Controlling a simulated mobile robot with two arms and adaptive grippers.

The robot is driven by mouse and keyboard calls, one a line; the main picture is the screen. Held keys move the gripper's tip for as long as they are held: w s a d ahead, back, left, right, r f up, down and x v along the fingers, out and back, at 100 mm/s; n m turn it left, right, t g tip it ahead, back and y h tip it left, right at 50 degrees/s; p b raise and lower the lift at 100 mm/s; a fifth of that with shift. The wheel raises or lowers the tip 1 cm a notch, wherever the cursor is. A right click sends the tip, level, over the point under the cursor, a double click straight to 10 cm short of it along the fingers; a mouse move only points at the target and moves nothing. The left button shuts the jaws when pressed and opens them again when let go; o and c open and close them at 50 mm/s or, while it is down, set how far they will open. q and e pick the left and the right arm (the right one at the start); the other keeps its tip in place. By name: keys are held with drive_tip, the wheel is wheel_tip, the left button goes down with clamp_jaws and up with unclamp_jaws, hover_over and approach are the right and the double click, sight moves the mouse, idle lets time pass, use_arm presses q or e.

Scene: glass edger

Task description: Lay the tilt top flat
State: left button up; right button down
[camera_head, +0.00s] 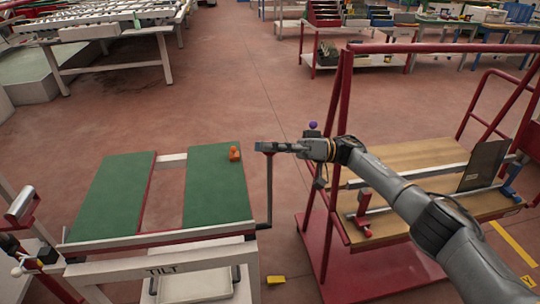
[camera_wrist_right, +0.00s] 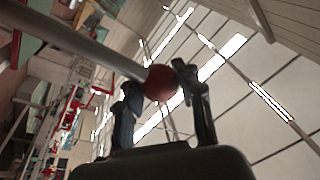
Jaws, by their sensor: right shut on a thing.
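The tilt top (camera_head: 215,185) has two green panels on a frame, with a gap between them. Its front beam (camera_head: 165,270) is marked TILT. I cannot tell its exact slope from this view. A dark upright lever (camera_head: 269,190) stands at its right side. My right gripper (camera_head: 268,147) is at the lever's upper end. In the right wrist view, the gripper (camera_wrist_right: 163,92) is shut on the lever's red ball knob (camera_wrist_right: 160,82), with a grey rod running from it to the upper left.
An orange object (camera_head: 234,153) sits on the right green panel. A red-framed cart (camera_head: 345,275) with wooden boards stands right, under my right arm. A yellow block (camera_head: 276,280) lies on the floor between. Open floor lies beyond the tilt top.

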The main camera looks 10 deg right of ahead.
drive_tip(key=shift+w+d, duration=0.15)
drive_tip(key=shift+w, duration=0.05)
drive_tip(key=c, duration=1.3)
unclamp_jaws()
drive_tip(key=shift+c, duration=0.2)
drive_tip(key=o, duration=0.3)
drive_tip(key=shift+o, duration=0.9)
drive_tip(key=shift+w+d+f, duration=0.1)
drive_tip(key=shift+w+f, duration=0.05)
drive_tip(key=v, duration=0.7)
drive_tip(key=shift+d, duration=0.2)
